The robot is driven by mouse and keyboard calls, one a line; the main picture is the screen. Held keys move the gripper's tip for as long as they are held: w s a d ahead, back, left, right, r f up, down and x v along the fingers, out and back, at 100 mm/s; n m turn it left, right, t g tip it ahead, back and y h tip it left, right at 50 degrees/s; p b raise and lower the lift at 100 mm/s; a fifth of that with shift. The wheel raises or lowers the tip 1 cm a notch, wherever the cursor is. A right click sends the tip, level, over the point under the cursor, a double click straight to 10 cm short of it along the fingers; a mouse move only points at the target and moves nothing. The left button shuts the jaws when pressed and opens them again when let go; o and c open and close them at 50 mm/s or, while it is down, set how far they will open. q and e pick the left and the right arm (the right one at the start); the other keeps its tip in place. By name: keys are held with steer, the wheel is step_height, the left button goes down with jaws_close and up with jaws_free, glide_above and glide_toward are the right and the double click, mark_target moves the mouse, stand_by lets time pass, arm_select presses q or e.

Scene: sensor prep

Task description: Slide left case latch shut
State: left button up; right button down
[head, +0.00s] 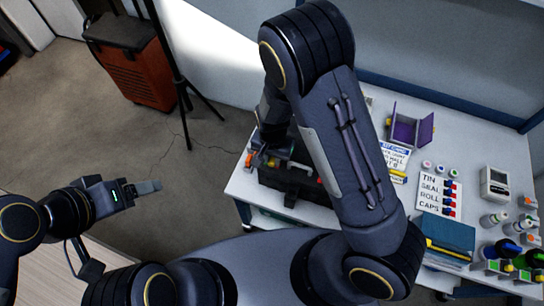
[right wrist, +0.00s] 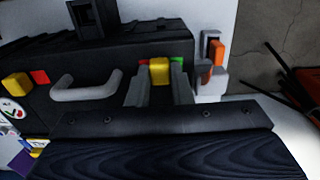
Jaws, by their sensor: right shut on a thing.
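The dark case (head: 291,178) stands at the left end of the white table, and its top and grey handle (right wrist: 87,86) show in the right wrist view. The yellow left latch (right wrist: 159,71) has a red patch on one side and a green patch on the other. My right gripper (right wrist: 160,90) is shut on this latch, a grey finger on each side of it. The other yellow latch (right wrist: 17,83) shows beside a red patch. My left gripper (head: 148,187) is over the floor, away from the table; its finger gap is not clear.
An orange-and-white item (right wrist: 214,52) stands close beside the case. A red-brown tool chest (head: 140,70) stands on the floor.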

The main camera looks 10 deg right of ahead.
steer(key=shift+s+d, duration=0.3)
steer(key=shift+d, duration=0.3)
steer(key=c, duration=1.3)
jaws_free()
steer(key=shift+s, duration=0.1)
